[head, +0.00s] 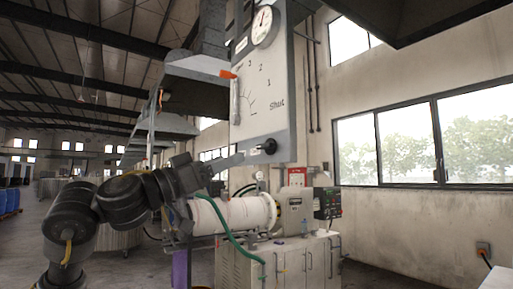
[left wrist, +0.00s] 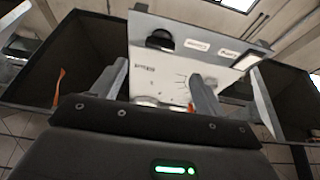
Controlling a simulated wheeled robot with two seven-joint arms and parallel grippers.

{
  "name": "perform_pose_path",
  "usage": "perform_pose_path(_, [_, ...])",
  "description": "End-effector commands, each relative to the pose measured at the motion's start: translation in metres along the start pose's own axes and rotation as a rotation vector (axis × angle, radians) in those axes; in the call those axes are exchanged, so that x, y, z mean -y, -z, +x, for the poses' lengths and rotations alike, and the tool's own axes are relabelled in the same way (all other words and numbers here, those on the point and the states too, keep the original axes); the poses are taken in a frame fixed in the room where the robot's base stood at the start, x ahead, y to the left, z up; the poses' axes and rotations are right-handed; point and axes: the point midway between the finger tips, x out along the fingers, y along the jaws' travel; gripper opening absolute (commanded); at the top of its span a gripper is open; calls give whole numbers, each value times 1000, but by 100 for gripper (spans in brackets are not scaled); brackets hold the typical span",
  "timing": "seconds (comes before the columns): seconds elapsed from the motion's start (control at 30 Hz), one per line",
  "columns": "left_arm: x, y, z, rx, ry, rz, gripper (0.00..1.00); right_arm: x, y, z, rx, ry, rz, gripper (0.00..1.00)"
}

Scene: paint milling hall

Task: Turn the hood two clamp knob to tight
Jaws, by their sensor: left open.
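A black round clamp knob (head: 269,146) sits low on the front of a pale grey hood panel (head: 275,115); a black knob (left wrist: 160,40) also shows near the panel's edge in the left wrist view. My left gripper (head: 240,159) is just left of the knob in the head view, with its fingers toward the panel's lower edge. In the left wrist view, the fingers of my left gripper (left wrist: 157,82) are spread apart with nothing between them, and the knob lies beyond them. The knob's tight marking is too small to read. My right gripper is out of view.
An orange-tipped lever (head: 235,95) and a round gauge (head: 265,25) are on the panel above the knob. Below stand a white mill cylinder (head: 235,212) with a green hose (head: 226,232) and a grey cabinet (head: 300,262). Open floor lies at left.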

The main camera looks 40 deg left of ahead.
Motion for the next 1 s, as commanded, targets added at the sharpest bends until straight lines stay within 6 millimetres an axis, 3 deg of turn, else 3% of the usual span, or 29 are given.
perform_pose_path(0.3, [-1,3,61,2,-3,-3,73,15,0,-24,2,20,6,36])
perform_pose_path(0.5, [-1,2,86,1,-3,-2,73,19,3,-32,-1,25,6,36])
perform_pose_path(0.93, [0,0,95,1,-1,1,73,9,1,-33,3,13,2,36])
perform_pose_path(1.0, [0,0,95,1,-1,1,64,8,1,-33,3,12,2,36])
